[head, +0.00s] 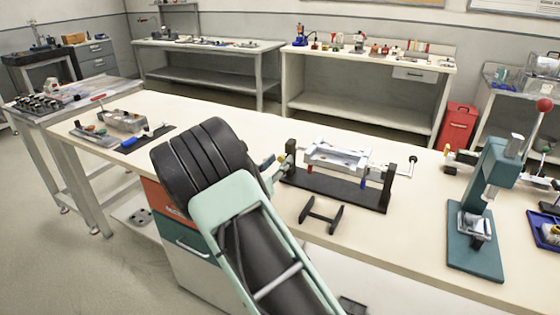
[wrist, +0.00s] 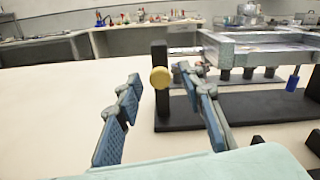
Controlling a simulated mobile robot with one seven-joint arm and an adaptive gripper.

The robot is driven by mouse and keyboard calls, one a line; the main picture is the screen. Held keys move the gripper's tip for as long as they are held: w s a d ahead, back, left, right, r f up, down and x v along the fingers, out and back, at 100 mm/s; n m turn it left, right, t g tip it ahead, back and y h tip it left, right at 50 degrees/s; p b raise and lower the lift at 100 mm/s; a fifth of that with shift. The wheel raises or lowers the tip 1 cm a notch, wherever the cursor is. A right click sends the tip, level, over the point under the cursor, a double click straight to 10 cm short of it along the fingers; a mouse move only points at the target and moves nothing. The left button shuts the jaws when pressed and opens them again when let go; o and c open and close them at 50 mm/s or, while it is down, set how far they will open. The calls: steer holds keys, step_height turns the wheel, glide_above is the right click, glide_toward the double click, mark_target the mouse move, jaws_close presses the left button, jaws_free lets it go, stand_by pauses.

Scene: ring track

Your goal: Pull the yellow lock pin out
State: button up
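The yellow lock pin (wrist: 160,78) shows its round knob at the left black post of a tilting fixture. In the head view the pin (head: 281,158) is a small yellow spot beside that post. My gripper (wrist: 158,76) is open, with its blue-padded fingers apart. The knob appears between the fingertips in the wrist view, with a gap on both sides. I cannot tell if the tips reach past it. In the head view my gripper (head: 269,163) is just left of the pin, partly hidden by my arm. The pin's shaft is hidden behind the knob.
The fixture holds a silver frame (head: 338,155) between two posts on a black base (head: 340,190), with a crank (head: 408,161) at right. A black stand (head: 321,214) lies in front. A green press (head: 476,220) stands at right. A tool mat (head: 145,140) lies left.

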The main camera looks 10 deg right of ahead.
steer(key=v, duration=1.1)
